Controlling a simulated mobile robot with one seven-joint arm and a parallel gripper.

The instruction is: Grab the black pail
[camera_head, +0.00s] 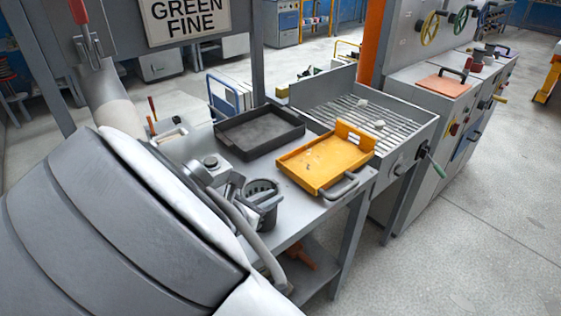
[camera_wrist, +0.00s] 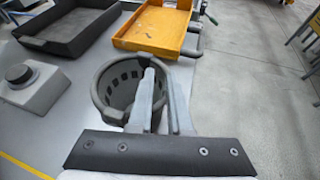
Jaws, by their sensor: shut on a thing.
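The black pail (camera_head: 265,203) stands upright on the grey bench near its front edge in the head view. It is dark and round, with slots around its wall and an open top. In the wrist view the pail (camera_wrist: 108,98) lies just ahead of my gripper (camera_wrist: 162,72). One finger reaches inside the pail and the other is outside, so the fingers are shut on the wall at its right side. My arm partly hides the pail's left side in the head view.
A black tray (camera_head: 260,126) and a yellow tray (camera_head: 318,177) with a handle lie behind the pail on the bench. A grey box with a dark round knob (camera_wrist: 28,86) stands left of the pail. A slatted grate (camera_head: 360,112) adjoins the bench.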

